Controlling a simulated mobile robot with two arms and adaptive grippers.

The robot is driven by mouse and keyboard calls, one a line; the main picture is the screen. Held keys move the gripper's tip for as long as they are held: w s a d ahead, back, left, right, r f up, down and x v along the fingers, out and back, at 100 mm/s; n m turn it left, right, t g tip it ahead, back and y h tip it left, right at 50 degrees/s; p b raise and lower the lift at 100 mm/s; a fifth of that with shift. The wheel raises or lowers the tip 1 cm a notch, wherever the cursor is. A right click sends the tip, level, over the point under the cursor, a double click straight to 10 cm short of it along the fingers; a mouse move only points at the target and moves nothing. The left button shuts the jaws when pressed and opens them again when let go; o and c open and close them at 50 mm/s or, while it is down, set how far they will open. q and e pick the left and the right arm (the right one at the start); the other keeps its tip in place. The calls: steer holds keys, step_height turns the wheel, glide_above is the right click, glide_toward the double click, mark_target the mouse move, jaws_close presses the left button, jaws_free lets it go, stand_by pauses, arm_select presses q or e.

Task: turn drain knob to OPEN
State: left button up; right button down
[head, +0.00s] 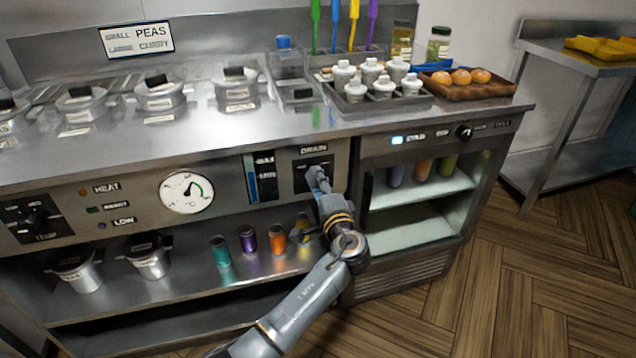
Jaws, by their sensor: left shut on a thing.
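The drain panel (301,180), a dark plate under a label reading DRAIN (314,149), is on the front of the steel counter, right of centre. My left gripper (316,173) reaches up to it from below and is shut on the drain knob. The fingers cover most of the knob, so its pointer and setting cannot be read. My right gripper is not in view.
A blue level gauge (252,178) sits just left of the drain panel, with a round dial (186,192) further left. A glass-fronted cooler (420,205) stands right of my arm. Coloured shakers (248,240) stand on the shelf below.

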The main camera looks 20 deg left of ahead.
arm_select(q)
steer(key=shift+r, duration=0.15)
steer(key=o, duration=1.1)
steer(key=shift+w, duration=0.1)
steer(key=shift+o, duration=0.2)
steer(key=shift+d, duration=0.1)
steer(key=v, duration=1.2)
